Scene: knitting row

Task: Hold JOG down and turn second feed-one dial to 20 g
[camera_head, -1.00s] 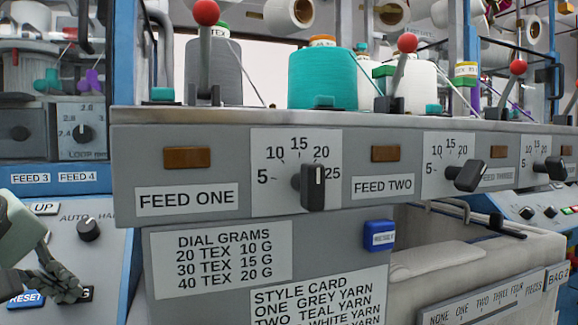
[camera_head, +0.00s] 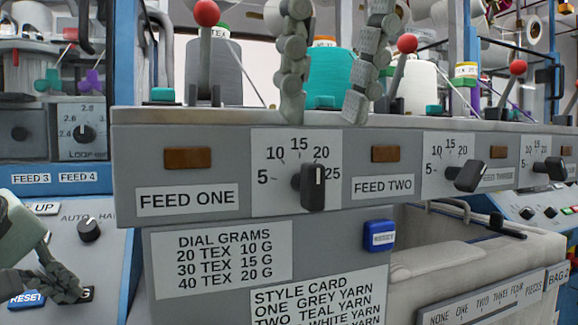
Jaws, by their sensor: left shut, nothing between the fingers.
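The FEED ONE dial (camera_head: 313,187) is a dark knob on a white scale marked 5 to 25. Its bar stands about upright, with its white line near the top; I cannot tell exactly which mark it points at. My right gripper (camera_head: 324,112) comes down from the top with its fingers wide apart and empty. Its tips are above the dial, apart from it, in front of the yarn cones. My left gripper (camera_head: 70,294) is shut, its fingertips at the dark JOG button (camera_head: 88,294), which they mostly cover. I cannot tell whether the button is pressed in.
The FEED TWO dial (camera_head: 466,176) is to the right. Red-knobbed levers (camera_head: 206,13) and yarn cones stand along the ledge. The RESET button (camera_head: 27,299) is beside my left fingers. A DIAL GRAMS card (camera_head: 220,258) lists 40 TEX 20 G. The space before the dial is clear.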

